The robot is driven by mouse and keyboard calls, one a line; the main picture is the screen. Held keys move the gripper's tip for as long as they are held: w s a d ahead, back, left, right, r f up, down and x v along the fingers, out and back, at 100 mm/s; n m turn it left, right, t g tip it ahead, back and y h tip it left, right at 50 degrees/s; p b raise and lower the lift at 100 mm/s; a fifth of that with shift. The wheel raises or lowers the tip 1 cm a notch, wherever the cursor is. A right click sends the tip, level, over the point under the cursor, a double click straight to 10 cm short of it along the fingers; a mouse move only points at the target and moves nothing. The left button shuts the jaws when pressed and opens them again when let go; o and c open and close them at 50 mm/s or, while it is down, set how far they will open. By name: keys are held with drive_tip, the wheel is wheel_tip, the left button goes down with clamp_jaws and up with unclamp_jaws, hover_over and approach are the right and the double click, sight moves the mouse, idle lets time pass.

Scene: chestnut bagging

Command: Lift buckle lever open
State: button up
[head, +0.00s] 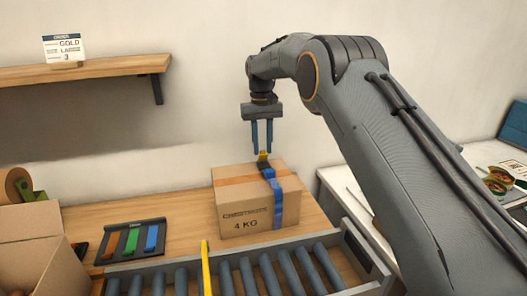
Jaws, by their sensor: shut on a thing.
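A closed cardboard box (235,213) marked "4 KG" stands on the wooden bench, with a blue strap (285,205) running over its top and down its front. A dark buckle with a blue part (267,173) sits on the strap on top of the box. Its lever (262,157), yellow at the tip, stands up from the buckle. My gripper (262,151) points straight down over the box, its two blue-grey fingers close together at the yellow lever tip. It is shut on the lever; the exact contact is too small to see.
A roller conveyor (180,263) with a yellow upright bar (206,268) runs in front of the box. A dark tray (106,250) with coloured strips lies left of it. An open carton (40,240) stands far left. A shelf (90,70) with a sign card (65,49) is above.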

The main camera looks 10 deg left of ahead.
drive_tip(key=shift+w+a+g+b, duration=0.15)
drive_tip(key=shift+w+g+b, duration=0.2)
drive_tip(key=shift+b, duration=0.4)
drive_tip(key=o, duration=0.8)
drive_tip(key=shift+s, duration=0.1)
